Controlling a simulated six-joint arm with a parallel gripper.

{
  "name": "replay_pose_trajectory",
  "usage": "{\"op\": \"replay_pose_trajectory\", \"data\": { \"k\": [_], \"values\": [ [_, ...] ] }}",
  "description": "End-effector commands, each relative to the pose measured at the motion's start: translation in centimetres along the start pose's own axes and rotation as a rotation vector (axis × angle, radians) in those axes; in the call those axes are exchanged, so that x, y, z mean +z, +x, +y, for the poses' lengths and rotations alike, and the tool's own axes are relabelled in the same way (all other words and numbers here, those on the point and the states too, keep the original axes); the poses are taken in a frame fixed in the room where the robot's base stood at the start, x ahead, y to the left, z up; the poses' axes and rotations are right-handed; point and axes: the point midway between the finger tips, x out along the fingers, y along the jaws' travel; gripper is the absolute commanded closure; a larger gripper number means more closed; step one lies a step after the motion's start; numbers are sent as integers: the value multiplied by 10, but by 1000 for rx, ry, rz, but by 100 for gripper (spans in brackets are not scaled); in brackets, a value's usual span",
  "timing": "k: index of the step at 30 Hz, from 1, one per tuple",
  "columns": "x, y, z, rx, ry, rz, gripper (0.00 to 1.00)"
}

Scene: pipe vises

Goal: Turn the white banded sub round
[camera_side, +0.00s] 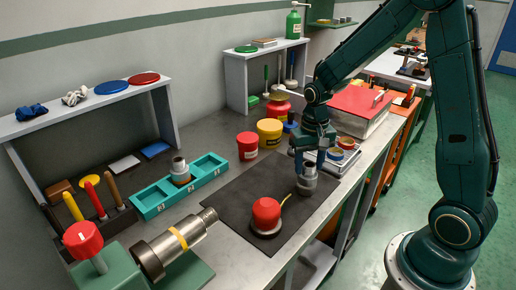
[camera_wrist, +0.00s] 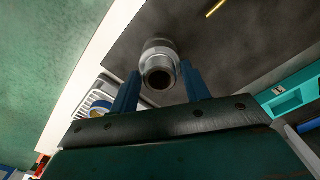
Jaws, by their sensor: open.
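A grey metal sub (camera_side: 307,184) with a paler band stands upright on the dark mat (camera_side: 234,199), near its right edge. In the wrist view the sub (camera_wrist: 158,62) shows its round dark bore facing the camera. My gripper (camera_side: 308,164) is over it, fingers pointing down. In the wrist view my gripper (camera_wrist: 161,82) is open, with one blue finger on each side of the sub's near end; I cannot tell whether they touch it. Another pale sub (camera_side: 180,168) with a brownish lower part stands in the teal tray (camera_side: 153,204). I cannot tell which is the white banded one.
A red-capped piece (camera_side: 266,214) with a yellow-handled tool beside it is on the mat. A vise at front left holds a pipe (camera_side: 172,246) with a yellow band. Red and yellow tubs (camera_side: 269,131) stand behind the mat. A white tray (camera_side: 343,155) lies close right of my gripper.

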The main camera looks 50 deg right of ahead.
Motion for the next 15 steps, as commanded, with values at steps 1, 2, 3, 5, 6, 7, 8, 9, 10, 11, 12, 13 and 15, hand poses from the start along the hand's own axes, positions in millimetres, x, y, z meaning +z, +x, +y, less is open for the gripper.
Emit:
{"op": "replay_pose_trajectory", "data": {
  "k": [1,2,3,5,6,7,8,9,10,11,12,13,15],
  "values": [
    [0,0,0,0,-1,0,54],
    [0,0,0,0,-1,0,57],
    [0,0,0,0,-1,0,65],
    [0,0,0,0,-1,0,77],
    [0,0,0,0,-2,0,85],
    [0,0,0,0,-2,0,91],
    [0,0,0,0,-2,0,92],
    [0,0,0,0,-2,0,92],
    [0,0,0,0,-2,0,92],
    [0,0,0,0,-2,0,92],
    [0,0,0,0,-2,0,92],
    [0,-1,0,0,-2,0,92],
    [0,-1,0,0,-2,1,92]
  ]
}}
